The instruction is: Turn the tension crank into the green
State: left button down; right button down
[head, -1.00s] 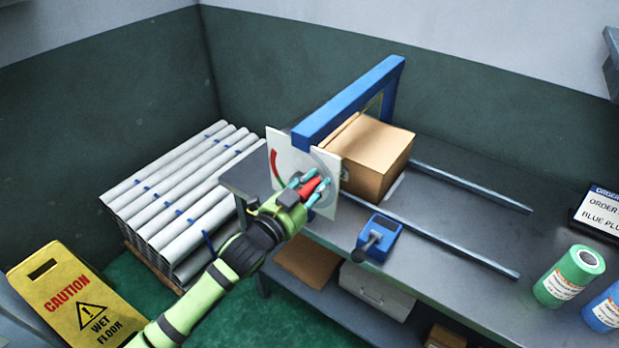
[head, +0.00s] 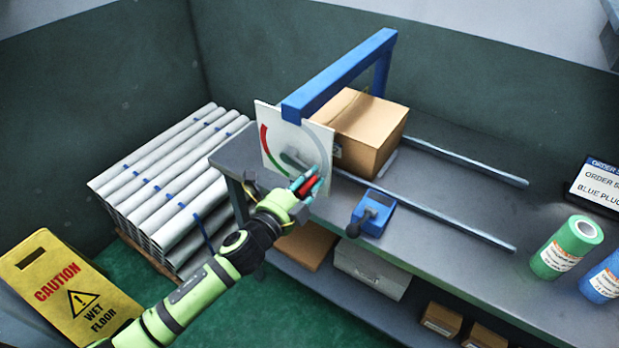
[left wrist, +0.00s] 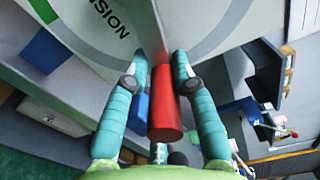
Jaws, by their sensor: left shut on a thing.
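The tension dial is a white plate (head: 272,120) on the near end of the blue frame, with red and green marks on its left arc and grey along the rest. The crank's grey arm (head: 293,161) points down and right from the hub. My left gripper (head: 308,186) is shut on the crank's red handle (left wrist: 165,110), with a teal finger on each side in the left wrist view. The arm's far end is partly hidden by my fingers in the head view. My right gripper is not in view.
A cardboard box (head: 362,125) sits under the blue frame (head: 340,75) on the grey bench. White tubes (head: 165,180) are stacked left. A yellow wet-floor sign (head: 70,295) stands lower left.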

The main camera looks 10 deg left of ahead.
pick_arm(q)
jog(key=shift+w+r+m, duration=0.1)
jog(key=shift+r+m, duration=0.1)
jog(key=shift+m, duration=0.3)
jog(key=c, duration=1.1)
grip_release()
jog(key=shift+f, duration=0.2)
jog(key=shift+f, duration=0.1)
jog(key=v, duration=1.2)
